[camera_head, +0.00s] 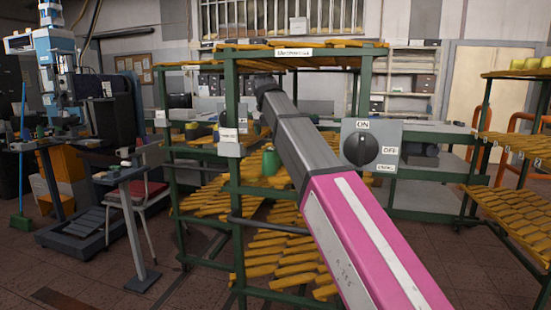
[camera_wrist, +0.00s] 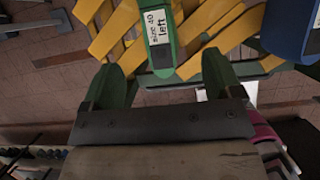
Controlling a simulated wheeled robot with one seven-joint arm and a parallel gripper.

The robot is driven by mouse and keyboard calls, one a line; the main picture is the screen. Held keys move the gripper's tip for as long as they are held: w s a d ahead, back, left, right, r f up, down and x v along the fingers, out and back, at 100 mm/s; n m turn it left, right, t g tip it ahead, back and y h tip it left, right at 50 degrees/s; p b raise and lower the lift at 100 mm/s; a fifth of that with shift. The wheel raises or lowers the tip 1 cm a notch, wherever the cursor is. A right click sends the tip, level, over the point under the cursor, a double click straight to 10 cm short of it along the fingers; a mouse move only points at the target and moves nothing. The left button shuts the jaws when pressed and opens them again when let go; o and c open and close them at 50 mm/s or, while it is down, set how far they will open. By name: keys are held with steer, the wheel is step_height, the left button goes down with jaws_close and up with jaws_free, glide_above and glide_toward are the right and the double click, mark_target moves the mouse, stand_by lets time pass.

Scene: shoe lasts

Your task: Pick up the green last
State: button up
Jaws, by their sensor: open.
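The green last (camera_wrist: 159,55) shows at the top centre of the wrist view, with a white label reading "size 40 left". A green shape in the head view, probably this last (camera_head: 270,161), stands on the rack beside my arm. My gripper (camera_wrist: 160,62) is open, its two green fingers apart to the left and right of the last in the picture. The gap between them looks empty, and I see no contact. How far the last is from the fingertips is hard to tell. In the head view my arm hides the gripper.
A blue object (camera_wrist: 292,25) with a white label is at the wrist view's right. The rack's green posts (camera_head: 232,110) and upper shelf (camera_head: 300,57) are close to my arm.

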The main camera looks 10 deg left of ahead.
mark_target(272, 148)
steer(key=x, duration=0.5)
steer(key=shift+w+f, duration=0.15)
steer(key=shift+w, duration=0.05)
steer(key=shift+w+x, duration=0.2)
steer(key=shift+x, duration=1.15)
steer(key=shift+w+x, duration=0.2)
steer(key=shift+x, duration=1.2)
steer(key=shift+a+r, duration=0.1)
steer(key=shift+r, duration=0.1)
steer(key=c, duration=1.4)
